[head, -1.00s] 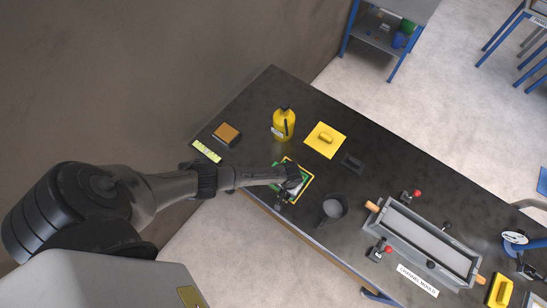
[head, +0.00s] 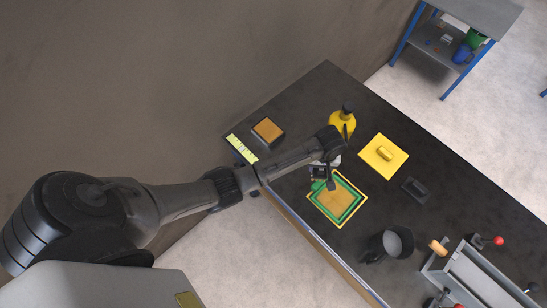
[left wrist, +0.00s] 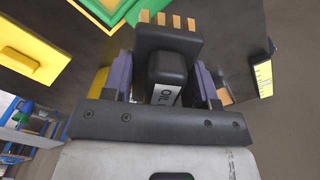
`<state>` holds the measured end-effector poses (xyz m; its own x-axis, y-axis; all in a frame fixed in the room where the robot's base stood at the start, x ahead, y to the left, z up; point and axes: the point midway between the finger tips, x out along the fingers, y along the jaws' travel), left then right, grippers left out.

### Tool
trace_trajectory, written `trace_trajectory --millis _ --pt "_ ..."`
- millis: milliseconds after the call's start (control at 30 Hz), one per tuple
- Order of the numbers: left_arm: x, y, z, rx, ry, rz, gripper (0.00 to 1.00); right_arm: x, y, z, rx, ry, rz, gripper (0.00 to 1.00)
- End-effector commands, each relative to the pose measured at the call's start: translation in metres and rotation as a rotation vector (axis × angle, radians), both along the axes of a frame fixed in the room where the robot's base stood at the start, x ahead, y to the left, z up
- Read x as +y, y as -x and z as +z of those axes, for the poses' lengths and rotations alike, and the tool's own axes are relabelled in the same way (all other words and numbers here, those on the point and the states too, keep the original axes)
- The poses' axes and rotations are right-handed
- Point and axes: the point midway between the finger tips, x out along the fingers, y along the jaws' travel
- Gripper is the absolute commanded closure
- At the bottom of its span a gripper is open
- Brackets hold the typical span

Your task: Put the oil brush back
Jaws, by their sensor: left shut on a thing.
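My left gripper (head: 325,176) is shut on the oil brush and holds it near the upper left edge of a green-and-yellow frame (head: 352,217) on the black bench. In the left wrist view the oil brush (left wrist: 168,42) is a dark block with orange tufts at its far end and a white label reading "OIL", partly hidden. It sits between the purple fingers of the gripper (left wrist: 165,80). In the head view the arm hides most of the brush. I cannot tell its exact height above the bench. My right gripper is not in view.
A brown-topped block (head: 268,130) and a pale yellow strip (head: 242,149) lie at the bench's left end. A yellow bottle (head: 342,122), a yellow plate with handle (head: 383,156), a small dark block (head: 415,190), a dark cup (head: 391,242) and a metal mould (head: 484,278) stand nearby.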

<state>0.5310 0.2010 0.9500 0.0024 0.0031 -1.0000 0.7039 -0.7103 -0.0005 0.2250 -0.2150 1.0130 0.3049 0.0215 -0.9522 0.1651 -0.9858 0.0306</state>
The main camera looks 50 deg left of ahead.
Motion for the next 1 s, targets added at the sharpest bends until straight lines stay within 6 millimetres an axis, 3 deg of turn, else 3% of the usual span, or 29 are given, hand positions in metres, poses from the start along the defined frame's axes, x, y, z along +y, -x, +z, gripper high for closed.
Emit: trace_trajectory --millis 33,233,700,1000 --pt "-0.001 -0.002 -0.002 -0.003 0.003 0.014 0.66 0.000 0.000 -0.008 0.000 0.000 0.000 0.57" --pt "0.010 -0.002 -0.003 0.003 -0.001 0.048 0.66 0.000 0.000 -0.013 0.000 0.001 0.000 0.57" --pt "0.097 0.013 -0.054 0.003 -0.002 0.051 0.66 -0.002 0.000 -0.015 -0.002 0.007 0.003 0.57" --pt "0.116 0.016 -0.067 0.003 0.000 0.050 0.66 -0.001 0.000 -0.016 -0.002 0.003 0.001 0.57"
